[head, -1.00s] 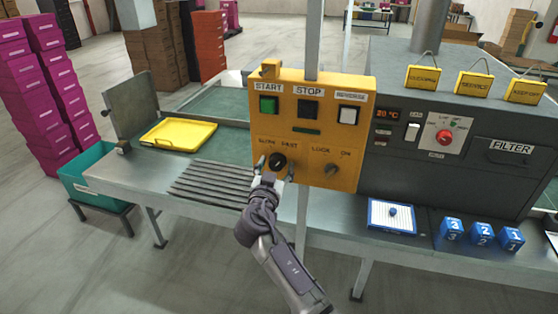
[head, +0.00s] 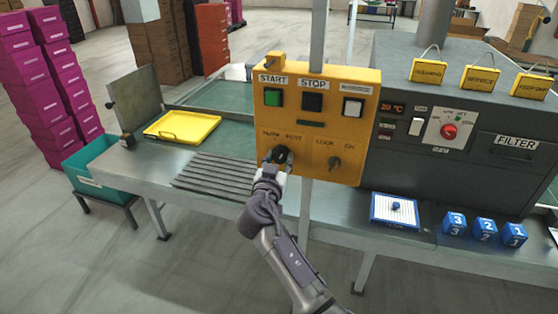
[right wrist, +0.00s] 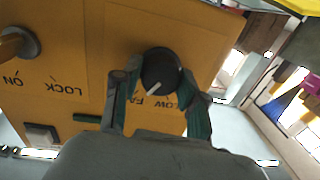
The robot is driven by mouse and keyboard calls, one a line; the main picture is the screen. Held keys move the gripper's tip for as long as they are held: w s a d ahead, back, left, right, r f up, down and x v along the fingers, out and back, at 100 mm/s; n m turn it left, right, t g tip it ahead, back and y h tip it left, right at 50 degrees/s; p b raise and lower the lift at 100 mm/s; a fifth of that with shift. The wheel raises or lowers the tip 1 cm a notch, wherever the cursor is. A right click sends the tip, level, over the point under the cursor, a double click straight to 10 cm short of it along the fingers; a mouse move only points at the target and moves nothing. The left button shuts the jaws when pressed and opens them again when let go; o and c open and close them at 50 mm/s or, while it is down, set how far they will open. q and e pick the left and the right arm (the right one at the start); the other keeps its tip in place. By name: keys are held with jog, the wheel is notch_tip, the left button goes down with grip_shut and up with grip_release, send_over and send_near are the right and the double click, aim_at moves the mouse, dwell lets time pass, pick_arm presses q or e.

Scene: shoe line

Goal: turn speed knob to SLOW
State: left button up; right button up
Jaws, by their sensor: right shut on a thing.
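The speed knob (head: 280,154) is a round black dial at the lower left of the yellow control panel (head: 318,125), under the SLOW and FAST labels. In the right wrist view, the knob (right wrist: 161,70) has a white pointer aimed down-left, toward the partly hidden FAST label; that view is upside down. My right gripper (head: 277,160) is shut on the knob, with one finger on each side; its fingers also flank the knob in the right wrist view (right wrist: 160,92). My left gripper is in neither view.
A LOCK/ON switch (head: 335,163) sits right of the speed knob. Green START (head: 273,97), black STOP (head: 312,102) and white (head: 352,108) buttons are above. A yellow tray (head: 183,127) lies on the conveyor at left. A grey machine (head: 440,150) stands at right.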

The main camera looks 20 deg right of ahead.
jog(key=n, duration=0.3)
jog(key=shift+r, duration=0.1)
jog(key=n, duration=0.2)
jog(key=shift+r+n+g, duration=0.1)
jog(key=shift+n+g, duration=0.2)
jog(key=n, duration=0.3)
jog(key=shift+p, duration=0.35)
jog(key=shift+w+n+p, duration=0.1)
jog(key=shift+n+p, duration=0.45)
jog(key=shift+n, duration=1.25)
jog(key=shift+g, duration=0.3)
jog(key=o, duration=1.1)
